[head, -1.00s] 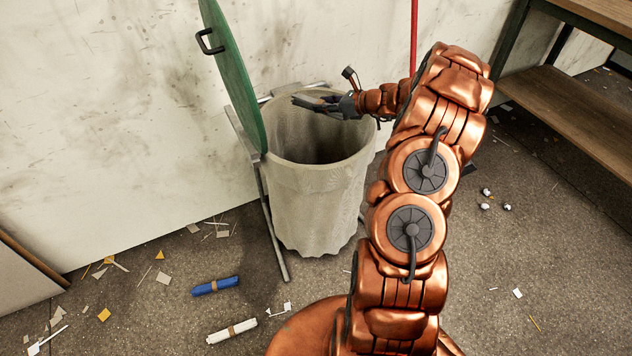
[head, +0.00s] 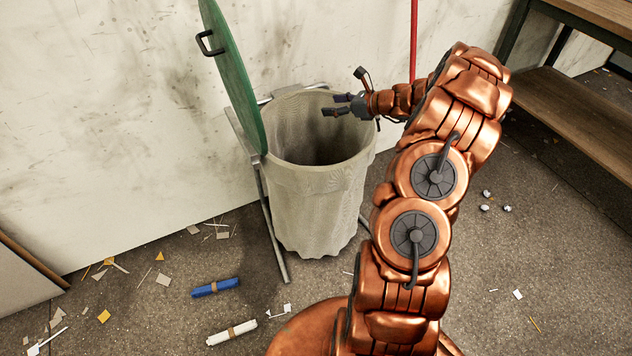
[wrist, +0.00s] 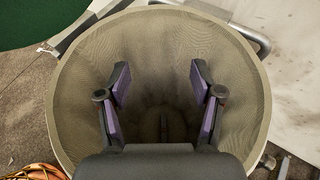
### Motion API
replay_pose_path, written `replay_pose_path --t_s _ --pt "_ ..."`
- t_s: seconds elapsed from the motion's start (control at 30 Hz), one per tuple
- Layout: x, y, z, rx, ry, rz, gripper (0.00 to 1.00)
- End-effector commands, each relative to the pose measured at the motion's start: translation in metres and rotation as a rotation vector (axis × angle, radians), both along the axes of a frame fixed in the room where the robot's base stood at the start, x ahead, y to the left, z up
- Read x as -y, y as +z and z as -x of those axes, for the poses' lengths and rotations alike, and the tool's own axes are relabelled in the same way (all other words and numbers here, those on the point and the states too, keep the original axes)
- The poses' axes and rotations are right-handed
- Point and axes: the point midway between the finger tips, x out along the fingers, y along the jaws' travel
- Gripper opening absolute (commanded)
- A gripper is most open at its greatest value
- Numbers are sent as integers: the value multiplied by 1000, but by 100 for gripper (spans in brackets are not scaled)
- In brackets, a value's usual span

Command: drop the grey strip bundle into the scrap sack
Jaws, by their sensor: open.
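The scrap sack (head: 312,210) is a pale woven, open-topped sack hanging in a metal frame against the wall. My gripper (head: 332,105) is over the right rear part of its mouth, fingers pointing left. In the wrist view my gripper (wrist: 160,72) is open, its purple-padded fingers spread above the inside of the sack (wrist: 155,35). Nothing is between the fingertips. No grey strip bundle can be clearly made out; the sack's bottom is in dark shadow, with only a dim shape there in the wrist view.
A green lid (head: 232,75) stands raised at the sack's left. A blue roll (head: 215,287) and a white roll (head: 231,333) lie on the floor in front. A red pole (head: 413,40) stands behind, and a wooden shelf unit (head: 575,110) is at right. Paper scraps litter the floor.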

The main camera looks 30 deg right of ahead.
Motion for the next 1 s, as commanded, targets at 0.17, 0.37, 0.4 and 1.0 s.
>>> replay_pose_path --t_s 0.17,0.37,0.4,1.0 --pt "18 14 30 1 -5 2 66" --pt "31 26 55 1 -3 2 66" --pt "33 28 58 1 -2 2 66" --pt "37 32 68 0 0 -1 66"
